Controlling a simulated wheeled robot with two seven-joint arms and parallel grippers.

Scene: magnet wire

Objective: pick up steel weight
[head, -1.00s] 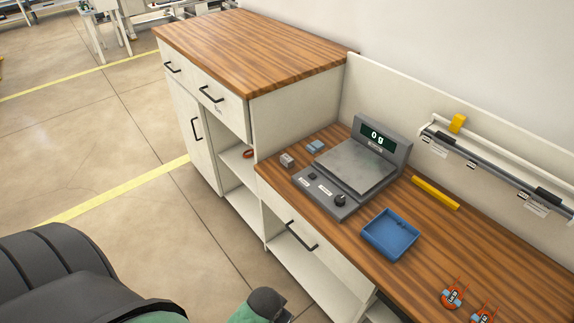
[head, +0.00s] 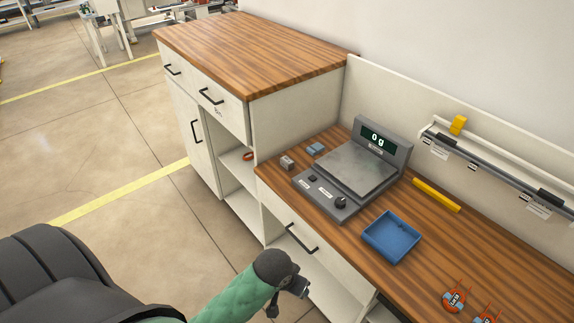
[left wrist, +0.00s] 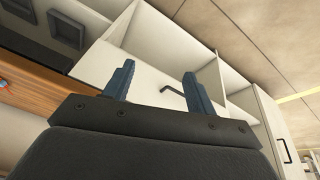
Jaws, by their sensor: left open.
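A small grey block (head: 287,161), which looks like the steel weight, sits on the wooden counter near its left front corner, left of the scale (head: 352,170). The scale's display reads 0 g and its plate is empty. My left gripper (head: 302,289) is low in front of the counter's drawer, well below and apart from the block. In the left wrist view its two fingers (left wrist: 158,82) are spread with nothing between them; the block is not visible there. My right gripper is not in view.
A small blue block (head: 316,147) lies behind the grey one. A blue tray (head: 391,257), a yellow bar (head: 436,193) and orange wire spools (head: 455,298) are on the counter. A taller cabinet (head: 300,100) stands left. The drawer handle (head: 301,240) juts out near my left arm.

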